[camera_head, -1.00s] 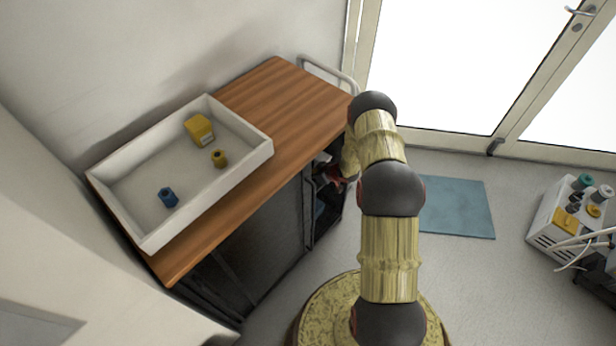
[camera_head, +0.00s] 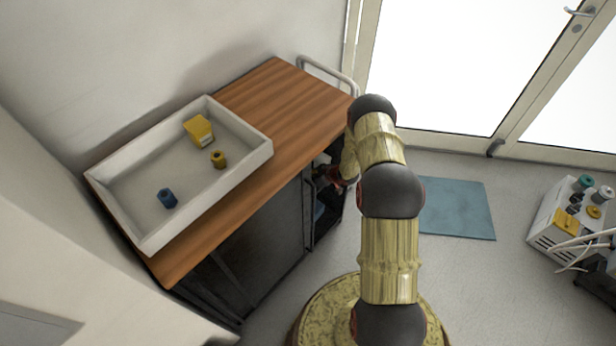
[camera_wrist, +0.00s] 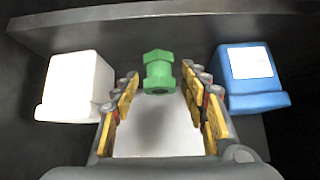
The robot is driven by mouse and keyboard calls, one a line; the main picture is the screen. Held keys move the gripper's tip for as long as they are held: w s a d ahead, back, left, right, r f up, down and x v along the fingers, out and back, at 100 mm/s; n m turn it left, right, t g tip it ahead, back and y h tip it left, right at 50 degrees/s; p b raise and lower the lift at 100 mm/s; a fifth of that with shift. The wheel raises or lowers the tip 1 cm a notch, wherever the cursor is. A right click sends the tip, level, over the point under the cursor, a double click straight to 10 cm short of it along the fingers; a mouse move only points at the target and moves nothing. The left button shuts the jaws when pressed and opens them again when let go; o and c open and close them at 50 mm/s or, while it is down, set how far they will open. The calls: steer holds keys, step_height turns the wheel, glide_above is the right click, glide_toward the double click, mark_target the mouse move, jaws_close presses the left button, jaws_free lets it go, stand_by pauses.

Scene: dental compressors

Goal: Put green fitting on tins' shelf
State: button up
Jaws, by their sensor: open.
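The green fitting (camera_wrist: 158,72) stands upright in the wrist view, between a white tin (camera_wrist: 76,85) on the left and a blue tin (camera_wrist: 250,78) on the right. My gripper (camera_wrist: 163,84) is open, with its fingers spread to either side of the fitting's near side. The fitting is at the level of the fingertips, and I see no finger touching it. A pale flat surface (camera_wrist: 155,135) shows between the fingers. In the head view my gripper reaches into the dark cabinet's open side, mostly hidden, and the fitting cannot be seen there.
Dark walls and a grey ledge (camera_wrist: 190,25) enclose the compartment. A blue mat (camera_head: 456,208) lies on the floor.

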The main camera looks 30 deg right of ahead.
steer(key=shift+r, duration=0.15)
steer(key=shift+s+d+r, duration=0.1)
steer(key=shift+r, duration=0.15)
steer(key=p+v, duration=0.3)
steer(key=v, duration=0.8)
steer(key=shift+s+p, duration=0.2)
steer(key=shift+p, duration=0.2)
steer(key=shift+r, duration=0.1)
